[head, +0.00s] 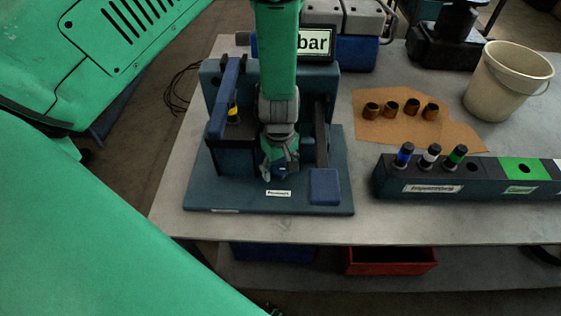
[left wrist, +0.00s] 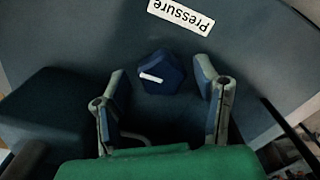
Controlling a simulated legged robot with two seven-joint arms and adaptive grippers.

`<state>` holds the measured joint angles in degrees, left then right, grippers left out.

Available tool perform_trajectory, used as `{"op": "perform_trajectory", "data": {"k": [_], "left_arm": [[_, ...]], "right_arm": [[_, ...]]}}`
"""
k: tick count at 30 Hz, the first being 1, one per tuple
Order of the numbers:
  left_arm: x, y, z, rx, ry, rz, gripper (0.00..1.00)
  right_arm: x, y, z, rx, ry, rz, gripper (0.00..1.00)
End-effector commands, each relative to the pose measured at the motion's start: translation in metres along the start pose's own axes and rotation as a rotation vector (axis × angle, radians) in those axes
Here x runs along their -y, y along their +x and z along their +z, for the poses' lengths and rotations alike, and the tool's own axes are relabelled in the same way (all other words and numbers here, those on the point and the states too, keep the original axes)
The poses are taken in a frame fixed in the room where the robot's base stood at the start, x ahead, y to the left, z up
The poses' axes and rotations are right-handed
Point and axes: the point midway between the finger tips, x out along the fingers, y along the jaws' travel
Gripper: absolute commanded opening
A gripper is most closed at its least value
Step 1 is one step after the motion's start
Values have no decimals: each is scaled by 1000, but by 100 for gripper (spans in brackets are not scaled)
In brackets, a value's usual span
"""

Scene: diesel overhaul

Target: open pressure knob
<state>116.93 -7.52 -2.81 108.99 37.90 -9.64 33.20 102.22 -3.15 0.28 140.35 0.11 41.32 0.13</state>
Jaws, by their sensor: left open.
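The pressure knob (left wrist: 162,74) is a dark blue faceted knob with a white pointer mark, on a dark blue panel beside the white "Pressure" label (left wrist: 181,16). The label also shows small in the head view (head: 279,193). My left gripper (head: 280,169) is open and points down at the test stand base (head: 240,207). In the left wrist view its two fingers stand on either side of the knob with visible gaps. Whether they reach down to its height I cannot tell. In the head view the gripper largely hides the knob. My right gripper is not in view.
On the test stand, a blue lever (head: 223,97) stands left of my gripper and a blue block (head: 324,187) lies right. A rack (head: 430,183) with several injectors, cardboard (head: 393,135) with several copper-coloured parts and a bucket (head: 508,80) stand right. A red bin (head: 390,262) sits below.

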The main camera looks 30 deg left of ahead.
Motion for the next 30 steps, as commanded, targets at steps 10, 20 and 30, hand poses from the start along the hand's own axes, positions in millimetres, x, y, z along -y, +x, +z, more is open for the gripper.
{"op": "perform_trajectory", "data": {"k": [10, 20, 30], "left_arm": [[-2, -73, -1, -4, 2, 3, 56], [-2, -106, -1, -1, 0, -1, 56], [-2, -107, -1, -1, 0, -1, 56]], "right_arm": [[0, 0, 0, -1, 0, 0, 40], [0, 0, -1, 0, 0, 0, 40], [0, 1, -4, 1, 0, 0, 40]]}}
